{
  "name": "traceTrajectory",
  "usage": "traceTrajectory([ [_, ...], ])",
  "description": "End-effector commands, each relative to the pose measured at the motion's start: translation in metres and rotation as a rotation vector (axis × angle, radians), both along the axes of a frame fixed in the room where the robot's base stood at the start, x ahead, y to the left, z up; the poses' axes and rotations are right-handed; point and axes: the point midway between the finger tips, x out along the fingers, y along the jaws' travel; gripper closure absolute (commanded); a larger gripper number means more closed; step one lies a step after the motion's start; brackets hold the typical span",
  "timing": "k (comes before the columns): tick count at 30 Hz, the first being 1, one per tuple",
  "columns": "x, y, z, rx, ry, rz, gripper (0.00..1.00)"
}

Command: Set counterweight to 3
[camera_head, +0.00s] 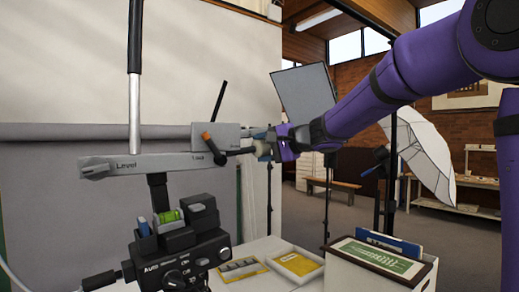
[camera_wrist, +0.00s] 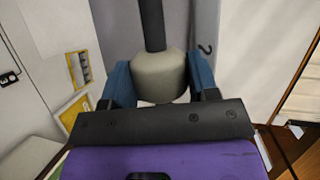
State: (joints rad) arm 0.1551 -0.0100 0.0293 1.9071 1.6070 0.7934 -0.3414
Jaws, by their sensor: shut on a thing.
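A grey bar marked "Level" (camera_head: 140,163) lies across the left of the head view, with a grey block (camera_head: 214,134) at its right end. The block carries small lettering that I cannot read and an orange-tipped dark lever (camera_head: 213,149). My gripper (camera_head: 268,145) is just right of the block. In the wrist view its two blue fingers (camera_wrist: 160,85) are shut on a pale rounded knob (camera_wrist: 158,76), one on each side. A dark rod (camera_wrist: 151,25) runs from the knob away from me. No counterweight setting is readable.
Yellow-and-grey packets (camera_head: 296,264) lie on the white table. A white box (camera_head: 345,276) with a framed green sheet is at the front right. A white umbrella (camera_head: 425,155) stands behind my arm.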

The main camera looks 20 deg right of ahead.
Motion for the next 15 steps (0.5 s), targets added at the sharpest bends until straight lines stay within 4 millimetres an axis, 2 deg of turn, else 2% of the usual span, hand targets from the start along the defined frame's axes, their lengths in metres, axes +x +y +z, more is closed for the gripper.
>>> traceTrajectory([
  [1, 0.005, -0.013, 0.000, -0.002, 0.000, -0.006, 0.88],
  [6, 0.015, -0.046, 0.003, -0.003, 0.000, -0.005, 0.88],
  [10, 0.018, -0.057, 0.005, -0.002, 0.000, -0.003, 0.88],
  [15, 0.018, -0.058, 0.005, -0.003, 0.000, -0.003, 0.88],
])
